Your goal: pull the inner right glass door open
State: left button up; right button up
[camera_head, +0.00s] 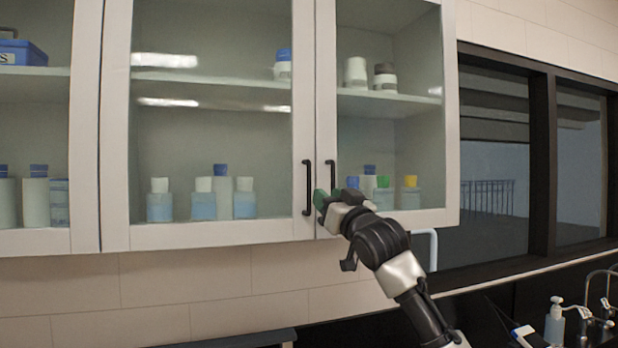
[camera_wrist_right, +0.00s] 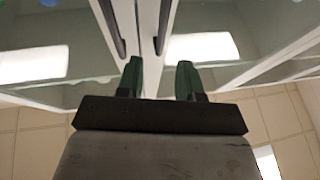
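The right glass door (camera_head: 425,135) has a white frame and is shut beside the neighbouring glass door (camera_head: 210,125). Its black bar handle (camera_head: 332,172) stands upright at its left edge, and its lower end is near my right gripper (camera_head: 325,199). In the right wrist view the right gripper (camera_wrist_right: 160,72) has its two green fingertips apart. The door's handle (camera_wrist_right: 163,28) lines up with the gap between them. I cannot tell whether the fingers reach around the handle. My left gripper is not in view.
The neighbouring door's black handle (camera_head: 307,187) is close on the left, just outside the gripper's left finger in the wrist view. Bottles and jars stand on shelves behind the glass. A dark-framed window (camera_head: 550,150) is right of the cabinet. A tap (camera_head: 600,310) and soap bottle (camera_head: 555,322) are below right.

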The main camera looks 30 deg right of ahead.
aim_at(310, 187)
jog(key=p+x, duration=0.2)
jog(key=x, duration=0.2)
jog(key=shift+s+r, duration=0.1)
jog(key=shift+r, duration=0.05)
jog(key=w+p, duration=0.1)
jog(key=w, duration=0.2)
jog(key=shift+w+r+p, duration=0.1)
jog(key=shift+w+p, duration=0.2)
jog(key=shift+w, duration=0.05)
jog(key=shift+w+r+p, duration=0.15)
jog(key=shift+w+p, duration=0.15)
jog(key=shift+w, duration=0.2)
jog(key=shift+s, duration=0.15)
jog(key=shift+c, duration=0.5)
jog(key=c, duration=0.5)
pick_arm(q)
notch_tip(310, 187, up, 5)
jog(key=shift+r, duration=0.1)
pick_arm(e)
grip_shut()
